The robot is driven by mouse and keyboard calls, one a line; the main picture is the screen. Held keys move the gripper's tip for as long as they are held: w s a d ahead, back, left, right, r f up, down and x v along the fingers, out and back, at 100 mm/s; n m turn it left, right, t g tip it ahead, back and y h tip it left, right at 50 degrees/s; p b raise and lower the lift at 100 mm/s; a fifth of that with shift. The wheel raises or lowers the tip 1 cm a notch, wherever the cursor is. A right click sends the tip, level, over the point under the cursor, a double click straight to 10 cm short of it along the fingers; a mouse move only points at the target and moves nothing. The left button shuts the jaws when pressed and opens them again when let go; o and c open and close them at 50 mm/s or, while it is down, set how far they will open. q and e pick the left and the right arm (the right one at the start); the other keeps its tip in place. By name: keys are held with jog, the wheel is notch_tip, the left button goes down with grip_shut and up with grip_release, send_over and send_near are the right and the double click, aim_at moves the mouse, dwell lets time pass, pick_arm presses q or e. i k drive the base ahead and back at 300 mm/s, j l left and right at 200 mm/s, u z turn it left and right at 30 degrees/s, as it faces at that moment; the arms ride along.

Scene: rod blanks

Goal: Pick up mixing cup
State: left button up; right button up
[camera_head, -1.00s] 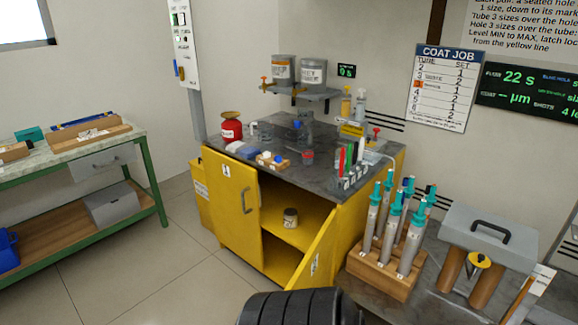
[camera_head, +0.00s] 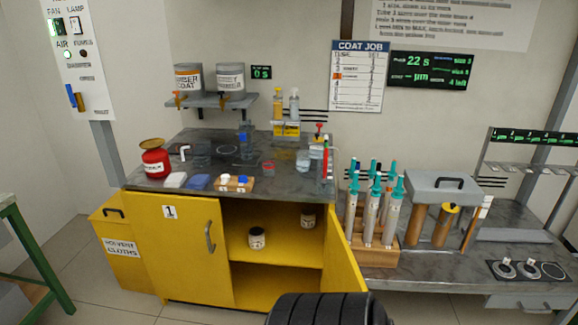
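Several small vessels stand on the grey top of the yellow cabinet (camera_head: 178,235). I cannot tell for sure which one is the mixing cup. A small red-rimmed item (camera_head: 268,169) lies between them. Neither gripper shows; only a black ribbed part of my own body is at the bottom edge.
A wooden rack (camera_head: 385,252) of teal-capped tubes stands to the right. Two coat tanks (camera_head: 188,78) sit on a wall shelf above. A solvent cloths bin (camera_head: 122,248) is at the left; floor there is clear.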

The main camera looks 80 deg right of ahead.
aim_at(269, 169)
jog(key=i+l+z, duration=0.15)
jog(key=i+z, duration=0.15)
jog(key=z, duration=0.2)
jog(key=i+z, duration=0.3)
jog(key=z, duration=0.15)
jog(key=i+j+z, duration=0.1)
jog(key=i+z, duration=0.25)
jog(key=z, duration=0.15)
jog(key=i+j+z, duration=0.2)
jog(key=z, duration=0.3)
jog(key=i, duration=0.05)
